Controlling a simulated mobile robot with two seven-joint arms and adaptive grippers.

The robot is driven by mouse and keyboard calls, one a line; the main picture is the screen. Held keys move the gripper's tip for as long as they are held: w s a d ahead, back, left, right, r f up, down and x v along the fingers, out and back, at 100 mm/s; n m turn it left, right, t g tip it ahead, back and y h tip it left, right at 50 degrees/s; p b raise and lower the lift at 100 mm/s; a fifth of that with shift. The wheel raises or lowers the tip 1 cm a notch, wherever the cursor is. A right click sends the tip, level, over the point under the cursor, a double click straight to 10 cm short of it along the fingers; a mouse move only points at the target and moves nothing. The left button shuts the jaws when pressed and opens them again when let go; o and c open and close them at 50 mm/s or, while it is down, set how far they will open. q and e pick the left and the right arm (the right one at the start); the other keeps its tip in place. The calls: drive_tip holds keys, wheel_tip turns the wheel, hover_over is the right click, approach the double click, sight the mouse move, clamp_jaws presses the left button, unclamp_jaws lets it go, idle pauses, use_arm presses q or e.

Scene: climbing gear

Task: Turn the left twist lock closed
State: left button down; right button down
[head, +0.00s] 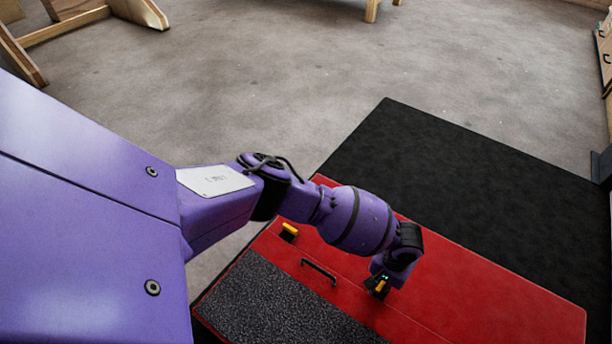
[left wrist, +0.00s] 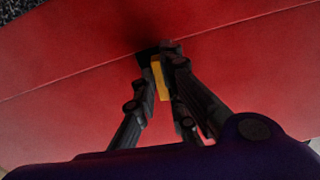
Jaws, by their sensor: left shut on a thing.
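Two twist locks with yellow levers on black bases sit on the red panel (head: 440,300). One twist lock (head: 289,231) is to the left of the black handle in the head view, with nothing touching it. The other twist lock (head: 382,286) is to the right of the handle, under my left gripper (head: 377,288). In the left wrist view, the fingers of my left gripper (left wrist: 162,72) are shut on the yellow lever (left wrist: 161,82). The fingers partly hide its black base. My right gripper is not in view.
A black bar handle (head: 318,270) stands on the red panel between the locks. A dark speckled pad (head: 270,305) lies along the near side, and a black mat (head: 470,180) spreads behind. Wooden frames (head: 60,25) stand at the upper left. The grey floor is open.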

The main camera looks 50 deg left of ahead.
use_arm(q)
drive_tip(key=m+p, duration=0.1)
drive_tip(key=p, duration=0.1)
drive_tip(key=m+p, duration=0.1)
drive_tip(key=shift+r+p, duration=0.3)
drive_tip(key=shift+p, duration=0.05)
drive_tip(key=shift+f+m+p, duration=0.2)
drive_tip(key=shift+m+p, duration=0.15)
drive_tip(key=shift+m, duration=0.55)
drive_tip(key=m, duration=0.3)
drive_tip(key=shift+a+f+m, duration=0.1)
drive_tip(key=shift+a+m, duration=0.1)
drive_tip(key=shift+m, duration=0.2)
drive_tip(key=m, duration=0.2)
drive_tip(key=shift+m, duration=0.4)
drive_tip(key=m, duration=0.4)
drive_tip(key=shift+w+a, duration=0.1)
drive_tip(key=shift+w, duration=0.05)
drive_tip(key=shift+w+m+b, duration=0.1)
drive_tip(key=shift+m+b, duration=0.2)
drive_tip(key=shift+m, duration=0.9)
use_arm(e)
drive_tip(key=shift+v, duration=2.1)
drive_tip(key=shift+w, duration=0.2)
